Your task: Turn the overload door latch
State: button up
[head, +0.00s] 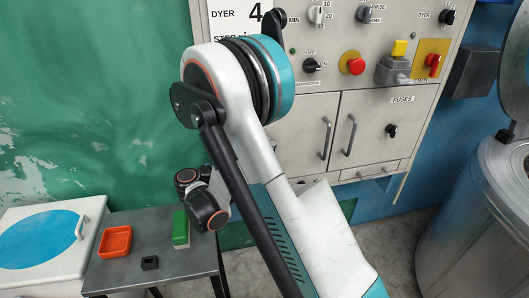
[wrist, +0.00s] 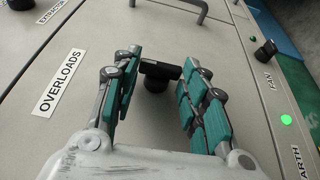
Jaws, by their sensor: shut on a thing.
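The overload door latch (wrist: 158,72) is a small black turn-knob with a wide flat top on a light grey door. It lies between the fingertips of my gripper (wrist: 163,68), which is shut on it. The OVERLOADS label (wrist: 58,83) is to the left of the latch in the wrist view. In the head view, the overload door (head: 301,125) is the left one of the cabinet pair, and my arm hides its latch and my gripper.
The fuses door (head: 368,125) with its own black latch (head: 391,131) is to the right. Switches and a red button (head: 355,65) sit above. A metal drum (head: 480,220) stands right. A low table (head: 150,230) with an orange tray (head: 115,242) is at lower left.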

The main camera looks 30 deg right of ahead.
jog(key=o, duration=1.1)
jog(key=shift+c, duration=0.2)
jog(key=s+a, duration=0.1)
jog(key=a, duration=1.1)
jog(key=shift+s+f, duration=0.15)
jog(key=shift+d, duration=0.15)
